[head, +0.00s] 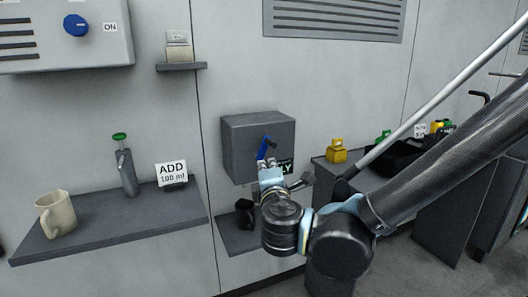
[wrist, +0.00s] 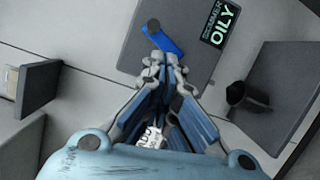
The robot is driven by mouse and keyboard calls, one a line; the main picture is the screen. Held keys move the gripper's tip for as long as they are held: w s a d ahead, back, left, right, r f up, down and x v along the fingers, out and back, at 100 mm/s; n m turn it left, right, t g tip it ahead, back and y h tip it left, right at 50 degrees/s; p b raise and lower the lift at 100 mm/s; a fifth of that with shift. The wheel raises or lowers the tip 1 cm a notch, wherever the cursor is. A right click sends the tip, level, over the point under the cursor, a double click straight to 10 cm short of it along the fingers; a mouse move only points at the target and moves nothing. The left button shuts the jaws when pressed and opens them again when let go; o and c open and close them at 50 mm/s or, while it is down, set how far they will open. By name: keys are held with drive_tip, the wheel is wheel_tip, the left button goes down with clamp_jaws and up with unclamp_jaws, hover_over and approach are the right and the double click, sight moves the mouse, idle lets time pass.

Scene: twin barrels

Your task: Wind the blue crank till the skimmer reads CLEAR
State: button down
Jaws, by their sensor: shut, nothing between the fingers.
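The skimmer is a grey box (head: 240,138) on the wall, also in the wrist view (wrist: 130,52). Its blue crank (head: 262,150) sticks out of the front and shows in the wrist view (wrist: 163,39) as a blue arm with a dark hub at one end. The skimmer's display (wrist: 219,25) reads OILY in green; in the head view my gripper partly covers it. My gripper (wrist: 166,70) is shut and empty. Its fingertips are right at the crank's lower end; I cannot tell whether they touch it.
A dark cup (head: 244,212) stands on a small shelf below the skimmer. A bench with a yellow item (head: 337,151) is right, partly behind my arm.

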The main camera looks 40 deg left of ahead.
drive_tip(key=s+n+y, duration=0.1)
drive_tip(key=s, duration=0.4)
approach(262, 150)
drive_tip(key=shift+w+a+r, duration=1.05)
drive_tip(key=shift+a+r, duration=0.35)
drive_tip(key=shift+a, duration=0.55)
drive_tip(key=shift+g, duration=0.3)
drive_tip(key=shift+s, duration=0.15)
